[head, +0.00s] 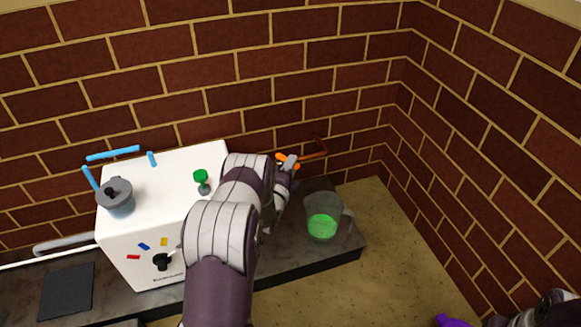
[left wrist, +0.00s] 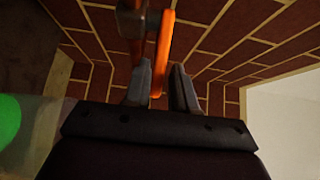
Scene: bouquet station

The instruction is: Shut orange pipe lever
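The orange lever (head: 283,159) sits on a reddish-brown pipe (head: 314,152) by the brick wall, above the counter's right part. My left gripper (head: 291,163) is at the lever and partly covers it in the head view. In the left wrist view the lever (left wrist: 165,45) runs down beside the brown pipe (left wrist: 131,25), and its lower end lies between the fingers of my left gripper (left wrist: 160,88). The fingers stand apart, with a gap showing beside the lever. Only part of my right arm shows, at the lower right corner of the head view; its fingers are hidden.
A clear container with green contents (head: 322,226) stands on the dark counter (head: 290,267), right of my left arm. A white box-shaped machine (head: 130,245) with a grey pot (head: 116,198) and a green knob (head: 201,177) stands left. A purple thing (head: 452,321) is at the bottom right.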

